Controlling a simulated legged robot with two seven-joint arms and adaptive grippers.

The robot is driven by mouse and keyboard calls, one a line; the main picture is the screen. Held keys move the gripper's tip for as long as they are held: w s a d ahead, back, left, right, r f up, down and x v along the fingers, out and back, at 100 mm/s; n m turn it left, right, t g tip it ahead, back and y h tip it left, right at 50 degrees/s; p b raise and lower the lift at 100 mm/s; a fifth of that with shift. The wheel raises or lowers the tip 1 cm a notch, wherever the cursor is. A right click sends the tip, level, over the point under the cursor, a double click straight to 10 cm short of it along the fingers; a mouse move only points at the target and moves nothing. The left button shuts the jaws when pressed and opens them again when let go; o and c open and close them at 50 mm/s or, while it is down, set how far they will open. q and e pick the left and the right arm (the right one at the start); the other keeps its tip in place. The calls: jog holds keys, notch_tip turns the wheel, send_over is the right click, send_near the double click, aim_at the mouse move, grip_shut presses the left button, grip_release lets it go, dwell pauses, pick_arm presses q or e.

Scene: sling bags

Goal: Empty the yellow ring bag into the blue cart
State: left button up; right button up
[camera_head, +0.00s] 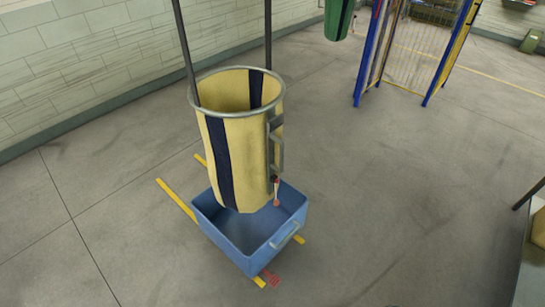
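The yellow ring bag (245,150) hangs upright from dark straps in the centre left of the head view. It has dark blue vertical bands, a grey metal ring at its open top and a grey handle (276,143) on its right side. A small red-tipped tab (277,193) hangs low on that side. The blue cart (285,238) stands on the floor beneath the bag, whose lower end overlaps the cart's back part in view. The visible cart interior looks empty. Neither gripper shows in this view.
Yellow floor markings (175,199) surround the cart. A green bag (338,18) hangs at the top, beside a blue-framed wire rack (412,50). A brick wall (70,65) runs along the left. A partly seen object (531,262) stands at the right edge. The floor between is clear.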

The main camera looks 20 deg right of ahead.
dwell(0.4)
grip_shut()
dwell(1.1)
